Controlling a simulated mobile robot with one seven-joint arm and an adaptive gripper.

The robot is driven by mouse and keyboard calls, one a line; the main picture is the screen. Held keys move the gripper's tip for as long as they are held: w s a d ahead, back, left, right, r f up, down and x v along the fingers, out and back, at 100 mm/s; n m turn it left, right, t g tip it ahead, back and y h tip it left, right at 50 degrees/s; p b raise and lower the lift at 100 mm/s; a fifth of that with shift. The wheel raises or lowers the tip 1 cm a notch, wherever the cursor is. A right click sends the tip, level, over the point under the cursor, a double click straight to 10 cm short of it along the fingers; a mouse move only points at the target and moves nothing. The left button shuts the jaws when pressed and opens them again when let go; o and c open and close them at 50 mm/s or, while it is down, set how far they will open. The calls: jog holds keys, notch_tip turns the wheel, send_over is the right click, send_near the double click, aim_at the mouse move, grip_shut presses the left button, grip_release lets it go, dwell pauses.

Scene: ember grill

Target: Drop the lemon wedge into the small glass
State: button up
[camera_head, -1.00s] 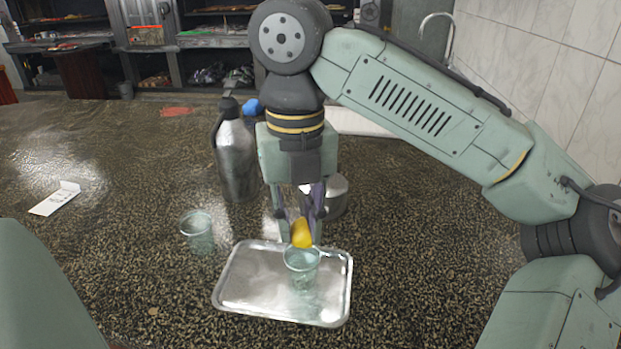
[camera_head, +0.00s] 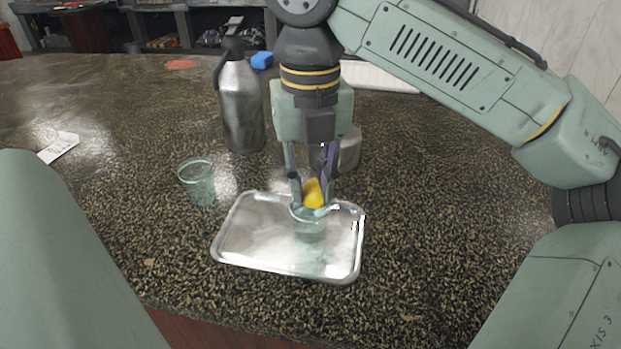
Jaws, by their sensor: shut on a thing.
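The yellow lemon wedge (camera_head: 313,194) is between the fingertips of my gripper (camera_head: 312,198), which is shut on it and points straight down. The wedge is at the mouth of a small clear glass (camera_head: 310,228), with its lower part at about rim height. The glass stands upright on a shiny metal tray (camera_head: 243,257), right of its middle. The fingertips partly cover the glass's rim. I cannot tell whether the wedge touches the glass.
A second clear glass (camera_head: 196,184) stands on the counter left of the tray. A steel flask (camera_head: 241,108) and a round metal container (camera_head: 350,149) stand behind. A white card (camera_head: 58,147) lies at far left. The counter right of the tray is clear.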

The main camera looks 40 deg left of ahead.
dwell(0.3)
jog(key=o, duration=0.9)
dwell(0.5)
notch_tip(320, 180, up, 4)
jog(key=p, duration=0.5)
jog(key=shift+r, duration=1.05)
